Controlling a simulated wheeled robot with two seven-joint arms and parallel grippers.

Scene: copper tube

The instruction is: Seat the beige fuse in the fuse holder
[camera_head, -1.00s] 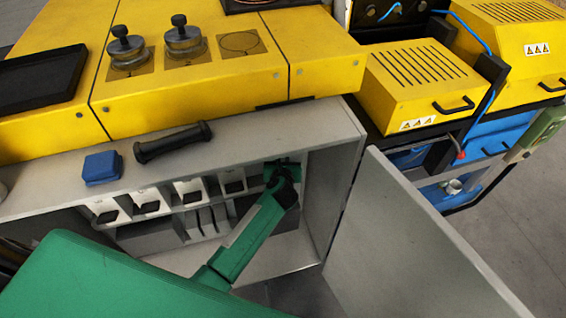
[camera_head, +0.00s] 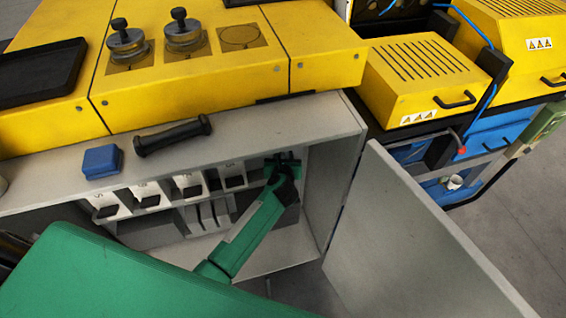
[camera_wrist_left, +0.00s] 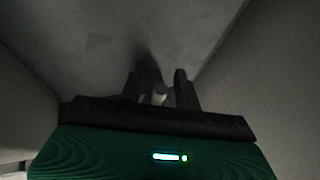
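My left gripper (camera_head: 283,160) is inside the open grey cabinet, near the right end of its row of white fuse-holder slots, by the cabinet's right wall. In the left wrist view its two dark fingers (camera_wrist_left: 165,88) stand a small gap apart. A small pale piece (camera_wrist_left: 160,97) shows in that gap; it may be the beige fuse, but it is too dark to tell whether the fingers grip it. I cannot make out the fuse in the head view, and the gripper hides the spot behind it. My right gripper is not in view.
Several white slots with black fronts (camera_head: 151,201) line the cabinet. Its grey door (camera_head: 420,245) stands open at the right. A blue block (camera_head: 101,161) and a black handle (camera_head: 173,136) lie on the cabinet top (camera_head: 240,130). Yellow housings (camera_head: 200,85) stand behind.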

